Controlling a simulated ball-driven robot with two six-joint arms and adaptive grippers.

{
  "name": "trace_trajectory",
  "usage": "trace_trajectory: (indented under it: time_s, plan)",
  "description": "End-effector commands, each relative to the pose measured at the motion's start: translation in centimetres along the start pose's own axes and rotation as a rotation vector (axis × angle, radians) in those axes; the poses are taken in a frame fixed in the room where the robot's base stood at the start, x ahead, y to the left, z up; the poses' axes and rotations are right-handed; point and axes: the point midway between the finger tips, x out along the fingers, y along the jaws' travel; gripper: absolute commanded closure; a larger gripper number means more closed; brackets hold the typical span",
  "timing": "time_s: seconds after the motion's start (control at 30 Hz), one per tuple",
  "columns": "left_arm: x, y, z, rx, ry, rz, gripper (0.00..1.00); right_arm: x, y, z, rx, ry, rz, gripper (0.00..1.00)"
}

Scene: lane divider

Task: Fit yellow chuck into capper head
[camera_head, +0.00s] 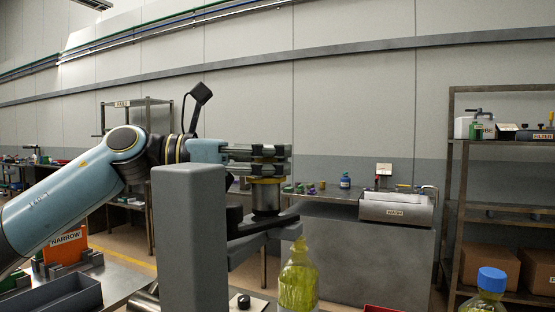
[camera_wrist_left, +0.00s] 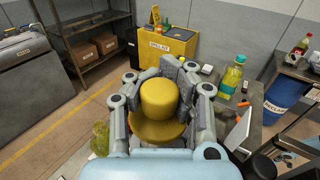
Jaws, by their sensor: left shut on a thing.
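My left gripper (camera_head: 268,160) reaches in from the left and is shut on the yellow chuck (camera_head: 266,181). In the left wrist view the chuck (camera_wrist_left: 160,98) is a yellow cylinder between the fingers, with a wider yellow disc below it. The grey capper column (camera_head: 190,240) stands in front of my arm. Its arm and head (camera_head: 262,232) reach out to the right, directly below the gripper. A metallic cylinder shows between the yellow band and the capper arm; whether it is seated cannot be told. My right gripper is not in view.
An uncapped bottle of yellow liquid (camera_head: 298,283) stands right of the capper. A blue-capped bottle (camera_head: 490,293) is at lower right. An orange NARROW holder (camera_head: 66,246) and dark tray (camera_head: 62,298) lie at left. A WASH bench (camera_head: 360,250) and shelf rack (camera_head: 455,200) stand behind.

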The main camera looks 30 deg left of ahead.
Motion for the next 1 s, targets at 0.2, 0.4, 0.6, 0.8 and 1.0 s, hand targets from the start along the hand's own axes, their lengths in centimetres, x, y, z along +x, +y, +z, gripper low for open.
trace_trajectory:
  time_s: [0.2, 0.4, 0.6, 0.8, 1.0]
  plan:
    - [0.0, -0.01, 0.0, -0.001, 0.0, 0.0, 1.0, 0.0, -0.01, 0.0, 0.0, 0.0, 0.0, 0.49]
    - [0.02, -0.04, -0.1, 0.001, 0.0, -0.003, 1.0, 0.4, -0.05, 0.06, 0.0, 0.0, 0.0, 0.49]
    - [0.02, -0.06, -0.01, 0.001, 0.001, -0.006, 1.0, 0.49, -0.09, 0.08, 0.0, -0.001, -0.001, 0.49]
    - [0.02, -0.06, -0.04, 0.001, 0.0, -0.005, 1.0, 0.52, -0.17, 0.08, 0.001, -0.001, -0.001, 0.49]
    - [0.03, -0.06, -0.47, 0.001, 0.001, -0.005, 1.0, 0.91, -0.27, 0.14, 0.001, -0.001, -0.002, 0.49]
